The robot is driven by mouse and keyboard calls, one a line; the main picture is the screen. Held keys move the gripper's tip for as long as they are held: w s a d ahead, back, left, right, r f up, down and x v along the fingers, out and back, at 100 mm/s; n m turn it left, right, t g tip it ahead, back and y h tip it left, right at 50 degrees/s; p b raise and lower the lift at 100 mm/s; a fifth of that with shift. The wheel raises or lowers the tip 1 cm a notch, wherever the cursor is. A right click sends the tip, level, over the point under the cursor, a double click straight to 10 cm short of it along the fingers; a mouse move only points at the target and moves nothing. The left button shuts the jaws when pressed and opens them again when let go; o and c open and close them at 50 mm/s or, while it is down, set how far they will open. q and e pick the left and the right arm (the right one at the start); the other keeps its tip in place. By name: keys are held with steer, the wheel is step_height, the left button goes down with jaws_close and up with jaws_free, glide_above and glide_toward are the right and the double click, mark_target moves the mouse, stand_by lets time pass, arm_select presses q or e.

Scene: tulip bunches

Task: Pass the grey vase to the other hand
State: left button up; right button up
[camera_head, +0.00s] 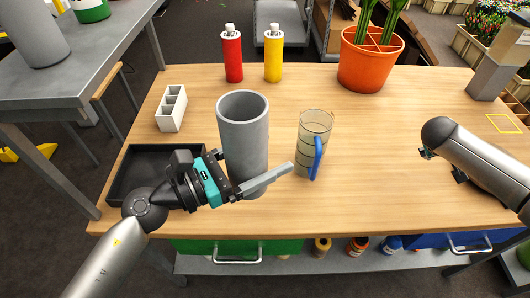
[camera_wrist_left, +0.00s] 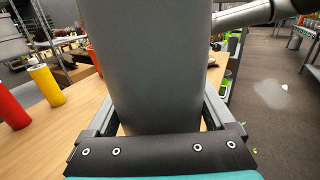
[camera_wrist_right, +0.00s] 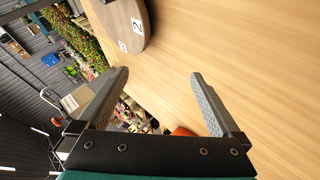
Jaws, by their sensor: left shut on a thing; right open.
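The grey vase (camera_head: 243,130) is a tall, open cylinder standing upright near the front middle of the table. My left gripper (camera_head: 262,180) is shut on it low down, with a finger on its near side. In the left wrist view the vase (camera_wrist_left: 150,70) fills the space between the fingers. Whether its base touches the table I cannot tell. My right arm comes in from the right in the head view. In the right wrist view my right gripper (camera_wrist_right: 155,100) is open with nothing between its fingers.
A clear jug with a blue handle (camera_head: 314,145) stands just right of the vase. A black tray (camera_head: 130,165) and a white divided holder (camera_head: 171,110) are to the left. Red (camera_head: 231,55) and yellow (camera_head: 273,55) bottles and an orange pot (camera_head: 368,62) stand behind. The right front is clear.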

steer(key=s+d+n+t+h, duration=0.1)
steer(key=s+d+n+h, duration=0.1)
steer(key=s+d+n, duration=0.6)
steer(key=s+d+n+t+h, duration=0.2)
steer(key=s+d, duration=0.2)
steer(key=d, duration=0.8)
steer(key=s+f+n+g+y, duration=0.15)
steer(key=s+f+n, duration=0.25)
steer(key=s+f, duration=0.4)
steer(key=s+a+f+m+g+y, duration=0.2)
steer(key=s+a+f+m+y, duration=0.1)
steer(key=s+a+f, duration=0.7)
steer(key=s+a+f+m+g+y, duration=0.3)
steer(key=s+a+f, duration=0.35)
steer(key=f, duration=0.55)
steer(key=s+a+f+m+y, duration=0.1)
steer(key=s+a+f+m, duration=0.1)
steer(key=a, duration=0.8)
steer(key=s+a+f+m+y, duration=0.2)
steer(key=s+a+f, duration=0.2)
steer(key=a, duration=0.6)
steer(key=s+a+f+m+y, duration=0.1)
steer(key=s+a+f+m, duration=0.1)
steer(key=a, duration=0.8)
steer(key=shift+s+a+f+y, duration=0.35)
steer(key=shift+s+f, duration=0.3)
steer(key=shift+s, duration=0.4)
